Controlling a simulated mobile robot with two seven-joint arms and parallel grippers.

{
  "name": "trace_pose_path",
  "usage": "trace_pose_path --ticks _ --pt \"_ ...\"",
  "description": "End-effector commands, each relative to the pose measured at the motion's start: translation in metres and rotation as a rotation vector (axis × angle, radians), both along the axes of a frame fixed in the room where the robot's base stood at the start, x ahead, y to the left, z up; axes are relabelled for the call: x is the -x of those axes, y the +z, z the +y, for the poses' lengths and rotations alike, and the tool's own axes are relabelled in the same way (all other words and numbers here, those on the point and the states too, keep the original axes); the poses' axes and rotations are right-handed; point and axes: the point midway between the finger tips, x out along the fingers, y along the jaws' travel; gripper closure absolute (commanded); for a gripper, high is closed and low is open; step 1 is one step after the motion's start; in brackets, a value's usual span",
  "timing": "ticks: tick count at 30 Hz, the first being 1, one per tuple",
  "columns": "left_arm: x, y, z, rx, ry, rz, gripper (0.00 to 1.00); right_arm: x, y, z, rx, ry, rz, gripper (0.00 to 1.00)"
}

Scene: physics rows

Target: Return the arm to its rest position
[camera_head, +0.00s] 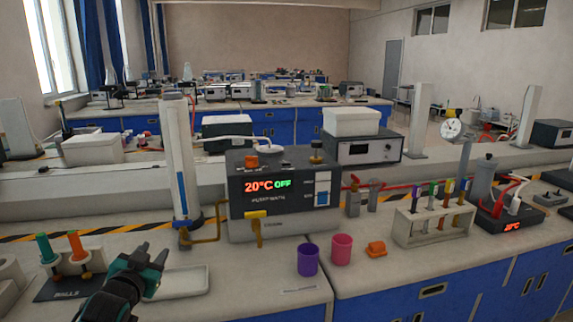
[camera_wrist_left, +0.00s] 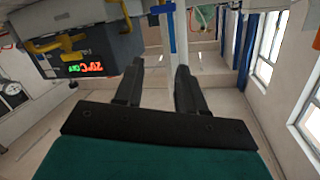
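My left gripper (camera_head: 152,257) is dark with teal parts and comes in at the lower left in the head view. It appears over or in front of the left end of a shallow white tray (camera_head: 185,284); its height above the bench is hard to tell. In the left wrist view the two black fingers (camera_wrist_left: 160,68) are spread apart with nothing between them, so it is open and empty. My right gripper is in neither view.
A dark heating unit (camera_head: 262,205) reading 20°C OFF stands behind a purple cup (camera_head: 307,260) and a pink cup (camera_head: 341,249). A tall white column (camera_head: 178,150) rises behind the gripper. A stand with green and orange tubes (camera_head: 68,262) is close left. A test tube rack (camera_head: 430,228) stands right.

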Motion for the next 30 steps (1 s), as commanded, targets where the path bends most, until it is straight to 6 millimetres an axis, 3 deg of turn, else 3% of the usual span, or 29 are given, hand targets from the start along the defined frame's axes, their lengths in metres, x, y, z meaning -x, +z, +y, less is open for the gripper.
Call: trace_pose_path --ticks 1,5,9,13,18,21,24,30 --pt "0.018 -0.025 -0.011 0.013 -0.016 0.038 0.61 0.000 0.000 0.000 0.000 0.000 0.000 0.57" --pt "0.069 -0.081 -0.039 0.049 -0.053 0.129 0.61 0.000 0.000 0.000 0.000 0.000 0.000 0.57" --pt "0.140 -0.135 -0.070 0.101 -0.088 0.237 0.61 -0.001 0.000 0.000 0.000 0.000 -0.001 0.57" --pt "0.209 -0.169 -0.095 0.156 -0.108 0.334 0.61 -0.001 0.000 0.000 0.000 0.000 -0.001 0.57" --pt "0.281 -0.191 -0.117 0.215 -0.115 0.431 0.61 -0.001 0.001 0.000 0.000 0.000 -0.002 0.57" --pt "0.307 -0.196 -0.124 0.239 -0.113 0.466 0.61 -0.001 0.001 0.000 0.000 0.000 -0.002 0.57" --pt "0.319 -0.197 -0.127 0.250 -0.113 0.483 0.61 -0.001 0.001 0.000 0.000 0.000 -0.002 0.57" --pt "0.323 -0.198 -0.128 0.252 -0.113 0.487 0.61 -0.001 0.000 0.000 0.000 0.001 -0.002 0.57"
